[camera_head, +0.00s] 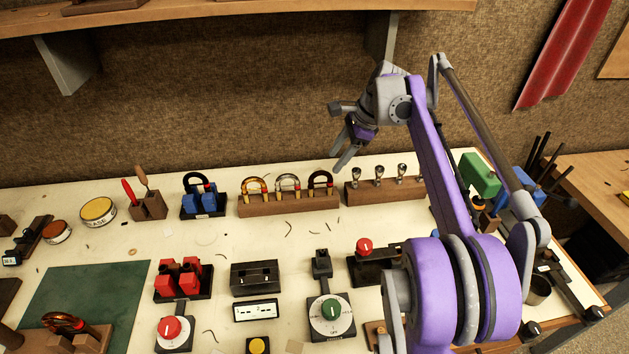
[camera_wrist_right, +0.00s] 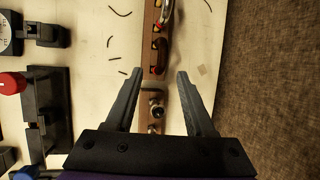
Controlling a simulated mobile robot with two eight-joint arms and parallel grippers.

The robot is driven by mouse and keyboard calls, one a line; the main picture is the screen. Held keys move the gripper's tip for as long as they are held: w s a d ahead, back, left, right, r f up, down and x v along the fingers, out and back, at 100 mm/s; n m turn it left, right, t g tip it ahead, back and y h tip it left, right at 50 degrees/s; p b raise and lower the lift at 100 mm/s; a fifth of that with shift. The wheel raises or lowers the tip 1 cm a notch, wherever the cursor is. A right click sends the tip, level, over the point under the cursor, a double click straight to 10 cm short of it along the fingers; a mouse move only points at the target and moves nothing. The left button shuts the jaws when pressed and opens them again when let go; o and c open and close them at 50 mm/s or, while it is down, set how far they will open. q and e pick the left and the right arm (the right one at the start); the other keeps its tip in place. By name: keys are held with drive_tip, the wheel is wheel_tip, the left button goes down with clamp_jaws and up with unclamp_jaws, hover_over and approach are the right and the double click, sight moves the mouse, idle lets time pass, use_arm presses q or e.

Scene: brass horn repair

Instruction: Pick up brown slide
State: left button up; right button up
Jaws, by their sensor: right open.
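A dark brown U-shaped slide (camera_head: 320,180) stands upright at the right end of a wooden rack (camera_head: 288,206). A silver slide (camera_head: 288,183) and an amber slide (camera_head: 254,185) stand to its left. My right gripper (camera_head: 342,152) is open and empty, above and a little right of the brown slide. In the right wrist view the right gripper (camera_wrist_right: 158,73) spreads its fingers on either side of the rack line, with the brown slide (camera_wrist_right: 161,48) just beyond the fingertips. My left gripper is not in view.
A wooden block with several metal mouthpieces (camera_head: 379,172) stands right of the rack. Another amber-brown slide (camera_head: 64,322) sits at the front left. A wall shelf (camera_head: 240,12) is above.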

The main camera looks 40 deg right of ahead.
sight(323, 172)
drive_tip(key=shift+x, duration=1.15)
drive_tip(key=x, duration=0.5)
drive_tip(key=shift+w+a+f, duration=0.15)
drive_tip(key=shift+w+a, duration=0.05)
drive_tip(key=shift+w, duration=0.25)
clamp_jaws()
